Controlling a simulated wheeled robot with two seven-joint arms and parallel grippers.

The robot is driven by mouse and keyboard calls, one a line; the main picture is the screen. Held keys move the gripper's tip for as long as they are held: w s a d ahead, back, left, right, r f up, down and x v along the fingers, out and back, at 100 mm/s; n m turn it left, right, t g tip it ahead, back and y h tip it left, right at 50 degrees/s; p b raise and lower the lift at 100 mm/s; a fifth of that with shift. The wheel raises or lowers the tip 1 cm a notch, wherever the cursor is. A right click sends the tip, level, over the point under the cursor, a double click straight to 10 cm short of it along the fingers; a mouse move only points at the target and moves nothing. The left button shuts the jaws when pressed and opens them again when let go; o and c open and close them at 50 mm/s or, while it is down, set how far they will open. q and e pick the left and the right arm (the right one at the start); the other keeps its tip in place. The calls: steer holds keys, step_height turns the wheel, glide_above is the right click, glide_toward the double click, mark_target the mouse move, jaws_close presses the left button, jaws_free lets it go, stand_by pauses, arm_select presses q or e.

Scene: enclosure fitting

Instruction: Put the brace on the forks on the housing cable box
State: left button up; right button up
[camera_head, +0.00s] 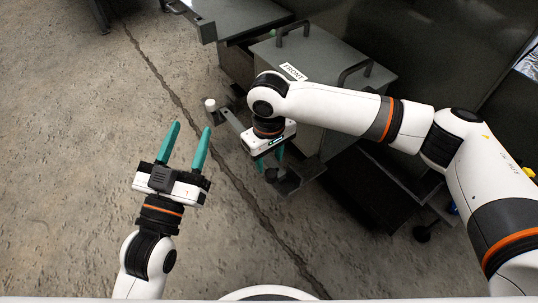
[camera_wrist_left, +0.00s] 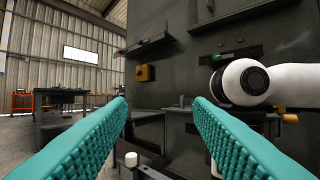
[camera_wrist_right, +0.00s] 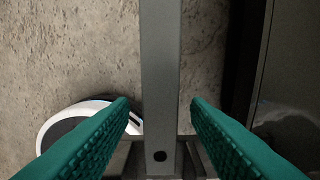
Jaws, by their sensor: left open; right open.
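The brace, a long grey bar (camera_head: 230,119), runs diagonally beside the housing cable box (camera_head: 325,66), a grey cabinet with a FRONT label and handles. In the right wrist view the bar (camera_wrist_right: 160,70) runs between my fingers, with a hole near its lower end. My right gripper (camera_head: 271,162) is open around the bar, with a gap on both sides. The gripper hides the bar's middle. Dark plates, likely a fork (camera_head: 288,184), show at its near end; whether the bar rests on them I cannot tell. My left gripper (camera_head: 188,130) is open and empty, left of the bar.
A white round knob (camera_head: 210,103) stands at the bar's far end. Another dark grey unit (camera_head: 237,15) is at the back. The cracked concrete floor (camera_head: 70,150) is clear on the left. My right arm crosses in front of the box.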

steer(key=shift+r, duration=0.2)
step_height(320, 180, up, 6)
steer(key=shift+f+p, duration=0.2)
steer(key=shift+p, duration=0.9)
arm_select(q)
steer(key=s+a+f+g+y+p, duration=0.1)
steer(key=s+f+g, duration=0.1)
steer(key=f+g, duration=0.3)
steer(key=s+a+f+g+y, duration=0.2)
steer(key=f+g, duration=0.3)
steer(key=f, duration=0.3)
steer(key=shift+s+a+f+p, duration=0.15)
steer(key=shift+f+p, duration=0.15)
steer(key=shift+p, duration=0.1)
arm_select(e)
step_height(320, 180, up, 6)
steer(key=shift+o, duration=0.4)
